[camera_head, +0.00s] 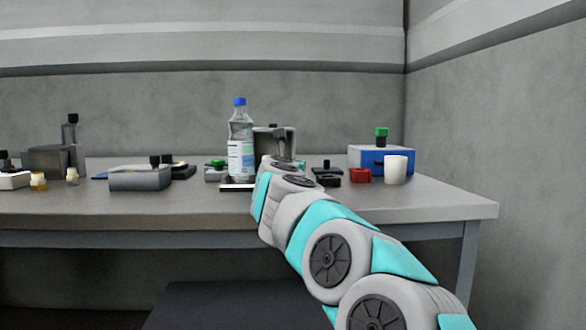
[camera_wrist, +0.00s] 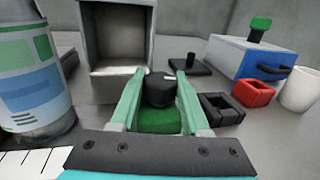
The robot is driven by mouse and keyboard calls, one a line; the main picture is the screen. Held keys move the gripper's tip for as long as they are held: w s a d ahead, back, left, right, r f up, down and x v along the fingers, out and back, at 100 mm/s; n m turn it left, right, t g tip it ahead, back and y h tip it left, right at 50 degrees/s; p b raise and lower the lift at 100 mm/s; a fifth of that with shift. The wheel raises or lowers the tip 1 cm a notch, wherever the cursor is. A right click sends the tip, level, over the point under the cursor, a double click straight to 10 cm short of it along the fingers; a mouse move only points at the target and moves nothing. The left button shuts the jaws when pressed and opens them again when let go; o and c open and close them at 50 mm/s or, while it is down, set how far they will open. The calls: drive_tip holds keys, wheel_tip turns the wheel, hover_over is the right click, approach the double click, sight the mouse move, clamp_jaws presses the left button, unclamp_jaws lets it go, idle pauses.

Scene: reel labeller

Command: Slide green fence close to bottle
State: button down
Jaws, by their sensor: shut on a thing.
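The green fence (camera_wrist: 160,122) is a low green block with a black knob (camera_wrist: 158,90) on top, seen in the wrist view. My gripper (camera_wrist: 161,84) has its pale green fingers on either side of the knob, shut on it. The bottle (camera_wrist: 30,80) stands upright to the left of the fence, with a gap between them. In the head view the bottle (camera_head: 240,140) is clear with a blue cap and a white and blue label. My arm hides the fence in the head view.
An open grey box (camera_wrist: 120,45) stands behind the fence. A black open holder (camera_wrist: 221,107), a red holder (camera_wrist: 254,92), a white cup (camera_wrist: 300,88) and a blue-fronted box (camera_wrist: 262,62) stand to the right. A white marked strip (camera_wrist: 30,162) lies before the bottle. A grey tray (camera_head: 140,180) sits further left.

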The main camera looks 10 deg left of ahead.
drive_tip(key=shift+m+h, duration=0.3)
drive_tip(key=shift+h, duration=0.2)
drive_tip(key=shift+s+a+p, duration=0.15)
drive_tip(key=shift+s+a, duration=0.05)
drive_tip(key=shift+a, duration=0.75)
drive_tip(key=shift+s+a+p, duration=0.15)
drive_tip(key=shift+s+a, duration=0.05)
drive_tip(key=shift+a, duration=0.75)
drive_tip(key=shift+c, duration=1.9)
unclamp_jaws()
drive_tip(key=shift+a, duration=0.1)
drive_tip(key=shift+s, duration=0.45)
drive_tip(key=shift+s+a+b, duration=0.1)
drive_tip(key=shift+s+b, duration=0.65)
drive_tip(key=shift+s, duration=2.7)
